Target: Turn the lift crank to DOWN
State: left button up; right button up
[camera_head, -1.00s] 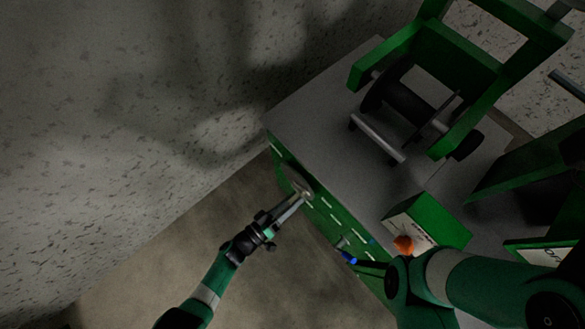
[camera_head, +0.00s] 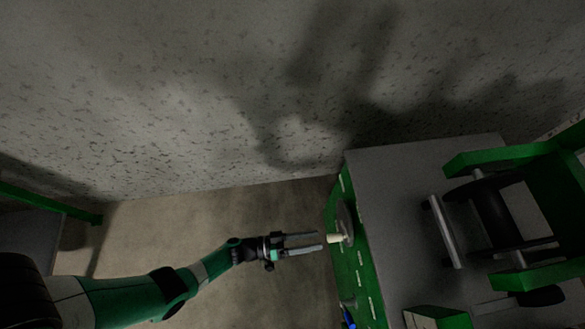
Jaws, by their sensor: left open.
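The lift crank shows as a round disc (camera_head: 346,224) with a pale knob (camera_head: 334,239) on the green front face of the grey-topped bench. My left gripper (camera_head: 318,243) comes in from the left, its two fingers open and pointing at the knob. The fingertips are just left of the knob, with a small gap or light contact; I cannot tell which. White marks (camera_head: 360,257) run along the green face, but no DOWN label can be read. My right gripper is not in view.
The grey bench top (camera_head: 395,185) carries a green frame with a dark drum (camera_head: 492,213) and a grey bar (camera_head: 444,231). A green box (camera_head: 440,316) and a blue item (camera_head: 349,319) sit at the bottom edge. The floor (camera_head: 230,215) left of the bench is clear.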

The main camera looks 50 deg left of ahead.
pick_arm(q)
jog(key=shift+p+v, duration=0.4)
jog(key=shift+v, duration=2.5)
